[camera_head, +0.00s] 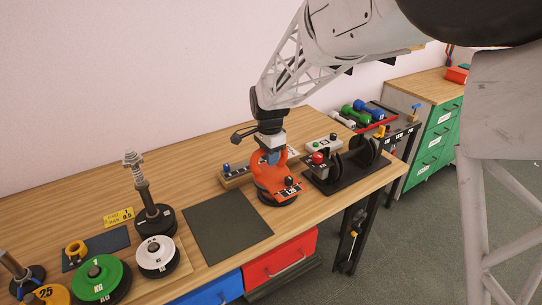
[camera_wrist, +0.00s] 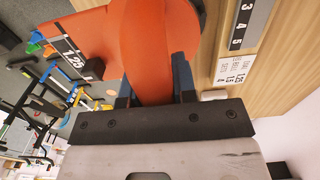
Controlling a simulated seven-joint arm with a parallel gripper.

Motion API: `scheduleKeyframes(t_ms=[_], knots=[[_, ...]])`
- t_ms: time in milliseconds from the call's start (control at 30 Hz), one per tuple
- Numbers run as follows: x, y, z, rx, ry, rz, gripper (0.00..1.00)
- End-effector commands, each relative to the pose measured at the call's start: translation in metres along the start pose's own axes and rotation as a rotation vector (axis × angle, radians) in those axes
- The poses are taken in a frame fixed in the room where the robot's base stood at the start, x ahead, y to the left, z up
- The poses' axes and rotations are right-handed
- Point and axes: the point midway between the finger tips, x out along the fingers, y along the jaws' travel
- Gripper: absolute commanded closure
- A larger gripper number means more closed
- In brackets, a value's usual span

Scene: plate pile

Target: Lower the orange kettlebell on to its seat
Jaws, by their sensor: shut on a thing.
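The orange kettlebell (camera_head: 275,182) is at the middle of the bench, near its front edge. My gripper (camera_head: 270,157) is above it and shut on its handle. In the wrist view, the orange handle (camera_wrist: 152,60) passes between the two dark fingers (camera_wrist: 153,92). A label reading 1.25 (camera_wrist: 73,55) shows on the orange body there. A dark round base (camera_head: 281,200) shows under the kettlebell in the head view. I cannot tell whether this is its seat, or whether the kettlebell touches what is below.
A wooden strip with labels (camera_head: 236,178) lies behind the kettlebell. A black stand (camera_head: 345,178) with dark discs is close on its right. A dark mat (camera_head: 228,224) lies bare on the left. Plates and a post (camera_head: 143,190) stand farther left.

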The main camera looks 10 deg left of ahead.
Motion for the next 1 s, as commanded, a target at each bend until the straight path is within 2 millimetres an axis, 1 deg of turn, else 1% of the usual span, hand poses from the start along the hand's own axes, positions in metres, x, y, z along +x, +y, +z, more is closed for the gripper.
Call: scheduleKeyframes(t_ms=[33, 100, 200, 300, 433, 1000], knots=[[-0.002, -0.005, -0.009, 0.002, 0.001, -0.002, 1.00], [-0.002, -0.011, -0.018, 0.002, 0.001, -0.003, 1.00], [-0.002, -0.016, -0.029, 0.001, 0.001, -0.002, 1.00], [-0.003, -0.019, -0.034, 0.000, 0.001, -0.002, 1.00], [-0.003, -0.020, -0.037, -0.001, 0.001, -0.002, 1.00], [-0.001, -0.020, -0.037, 0.000, 0.001, 0.002, 1.00]])
